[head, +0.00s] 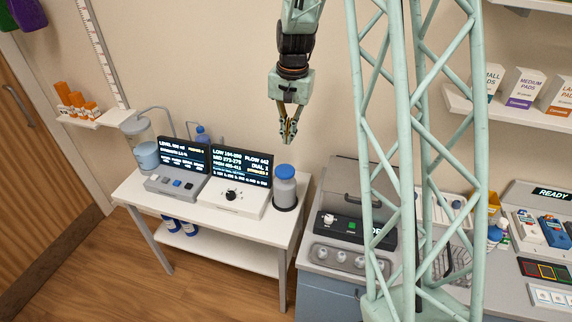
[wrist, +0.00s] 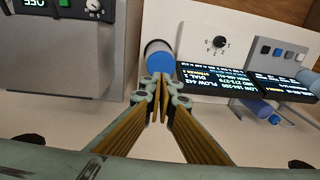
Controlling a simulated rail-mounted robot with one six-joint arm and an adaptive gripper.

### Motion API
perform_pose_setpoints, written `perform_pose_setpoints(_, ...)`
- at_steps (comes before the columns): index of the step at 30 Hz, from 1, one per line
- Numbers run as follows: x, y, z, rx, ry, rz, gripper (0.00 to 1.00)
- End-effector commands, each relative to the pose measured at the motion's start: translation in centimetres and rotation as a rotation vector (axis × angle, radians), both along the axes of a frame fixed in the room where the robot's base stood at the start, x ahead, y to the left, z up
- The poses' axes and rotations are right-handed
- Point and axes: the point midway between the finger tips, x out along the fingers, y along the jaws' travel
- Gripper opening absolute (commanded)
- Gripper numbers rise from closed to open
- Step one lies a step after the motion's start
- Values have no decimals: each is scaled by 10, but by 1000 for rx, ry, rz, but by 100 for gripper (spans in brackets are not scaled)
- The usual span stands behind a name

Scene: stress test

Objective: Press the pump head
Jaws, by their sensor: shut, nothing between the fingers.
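A grey bottle (head: 285,191) with a round blue top (head: 285,171) stands upright in a dark ring at the right end of the white table. The blue top looks like the pump head. In the wrist view the blue top (wrist: 160,63) lies just beyond my fingertips. My gripper (head: 289,134) points down and hangs above and apart from the bottle, with the wall behind it. In the wrist view its fingertips (wrist: 162,90) are together and empty. Whether the fingers are centred over the blue top is hard to tell.
A white dial box (head: 231,196) with a lit screen (head: 241,164) stands left of the bottle, beside a grey button box (head: 176,187) with another screen. A lidded grey machine (head: 352,235) stands to the right. The air around my gripper is clear.

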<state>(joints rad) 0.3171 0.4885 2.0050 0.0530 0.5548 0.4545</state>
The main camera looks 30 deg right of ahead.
Motion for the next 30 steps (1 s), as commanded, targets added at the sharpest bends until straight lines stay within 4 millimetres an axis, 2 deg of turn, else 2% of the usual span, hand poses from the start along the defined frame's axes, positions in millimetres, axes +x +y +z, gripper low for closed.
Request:
perform_pose_setpoints(7, 0, 0, -4, 0, 1, 0, 0)
perform_pose_setpoints(14, 2, 0, -18, 0, 1, 0, 0)
perform_pose_setpoints(30, 6, 0, -70, 0, 1, 0, 0)
